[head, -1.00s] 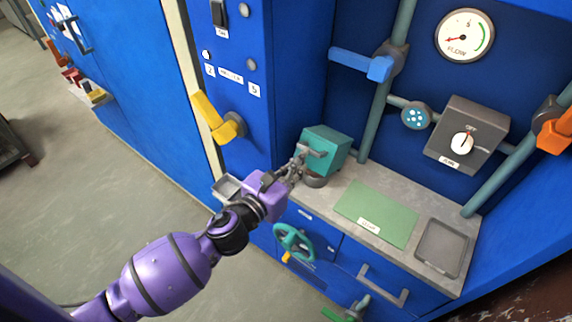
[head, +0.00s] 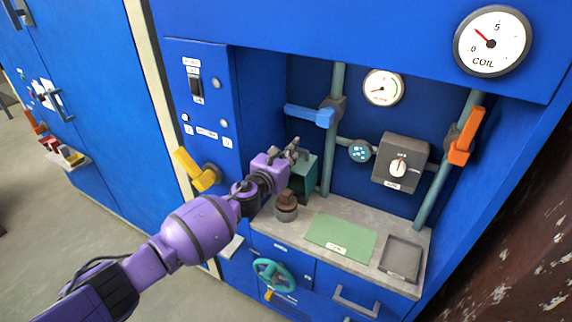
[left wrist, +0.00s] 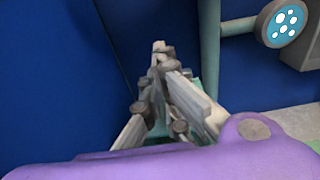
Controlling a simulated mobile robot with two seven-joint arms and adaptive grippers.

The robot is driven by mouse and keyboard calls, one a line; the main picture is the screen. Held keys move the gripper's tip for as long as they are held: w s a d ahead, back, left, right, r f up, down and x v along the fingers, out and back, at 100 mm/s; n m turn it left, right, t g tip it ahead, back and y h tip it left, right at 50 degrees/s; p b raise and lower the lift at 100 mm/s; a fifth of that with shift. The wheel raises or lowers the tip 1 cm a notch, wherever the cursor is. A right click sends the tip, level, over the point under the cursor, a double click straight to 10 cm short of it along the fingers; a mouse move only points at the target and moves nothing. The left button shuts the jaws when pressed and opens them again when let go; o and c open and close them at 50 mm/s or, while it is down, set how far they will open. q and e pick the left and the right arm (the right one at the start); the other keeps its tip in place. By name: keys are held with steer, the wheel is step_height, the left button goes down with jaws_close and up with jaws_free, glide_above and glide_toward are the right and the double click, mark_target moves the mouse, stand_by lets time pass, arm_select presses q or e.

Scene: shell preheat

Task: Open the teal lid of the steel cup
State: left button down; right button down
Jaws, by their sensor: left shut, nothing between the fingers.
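The steel cup (head: 286,214) stands at the left end of the grey worktop, with a dark brown piece (head: 286,197) showing in its top. The boxy teal lid (head: 310,172) is raised behind and to the right of the cup, leaving the cup's top uncovered. My left gripper (head: 295,150) is shut and empty, at the upper edge of the lid. Whether it touches the lid is unclear. In the left wrist view the closed fingers (left wrist: 162,62) hide most of the teal lid. My right gripper is out of view.
A green mat (head: 341,237) and a grey tray (head: 401,258) lie right of the cup. A blue lever (head: 309,115) is above the lid; a yellow handle (head: 195,170) is at left. A teal handwheel (head: 273,275) is below. The worktop between cup and mat is clear.

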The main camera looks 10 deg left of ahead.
arm_select(q)
steer(key=shift+x, duration=0.75)
steer(key=shift+w+d+r, duration=0.1)
steer(key=shift+w+r, duration=0.05)
steer(key=shift+w, duration=0.15)
